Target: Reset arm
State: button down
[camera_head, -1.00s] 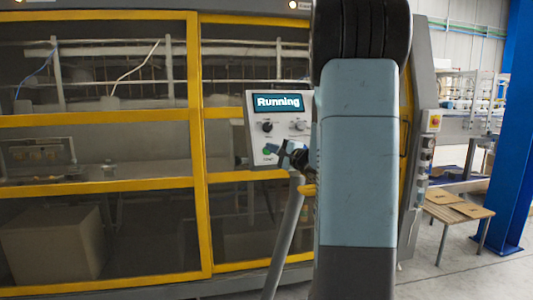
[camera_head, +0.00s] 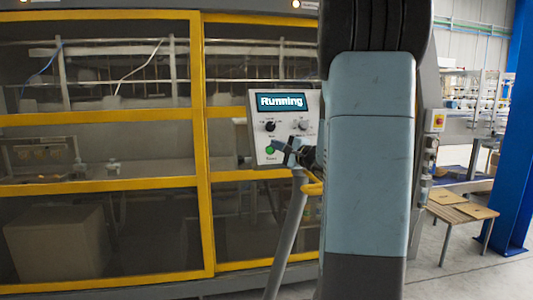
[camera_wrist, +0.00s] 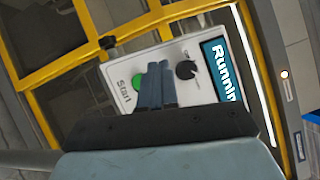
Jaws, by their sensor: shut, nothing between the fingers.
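My gripper (camera_head: 281,148) is in front of the lower part of the control panel (camera_head: 262,132), with its fingers together and empty. In the wrist view the shut fingers (camera_wrist: 157,82) point at the panel (camera_wrist: 118,72), between the green Start button (camera_wrist: 138,82) and a black knob (camera_wrist: 186,70). The panel's screen (camera_head: 280,102) reads "Running". In the head view the green button (camera_head: 270,150) shows just left of my fingertips. I cannot tell whether the fingers touch the panel. My arm hides the panel's right edge.
The case packer's yellow-framed clear doors (camera_head: 205,185) fill the left and middle. A cardboard box (camera_head: 58,243) stands behind them. At right are a small wooden table (camera_head: 460,208), a blue column (camera_head: 510,150) and a red-and-yellow switch (camera_head: 435,121). A grey post (camera_head: 287,240) stands below the panel.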

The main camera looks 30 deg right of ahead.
jog(key=s+a+f+n+g+y, duration=0.15)
jog(key=s+a+n+g, duration=0.45)
jog(key=a, duration=0.6)
jog(key=s+a+f+n+g+y, duration=0.1)
jog(key=s+a+n+g+y, duration=0.3)
jog(key=s+a, duration=0.6)
jog(key=s+f+n+g+h, duration=0.1)
jog(key=s+f+n+h, duration=0.1)
jog(key=s+h, duration=0.3)
jog(key=s+f+n+g+h, duration=0.2)
jog(key=s+n+h, duration=0.3)
jog(key=s, duration=0.5)
jog(key=shift+s+d+f, duration=0.25)
jog(key=shift+s+d, duration=0.1)
jog(key=shift+d, duration=0.05)
jog(key=shift+h, duration=0.25)
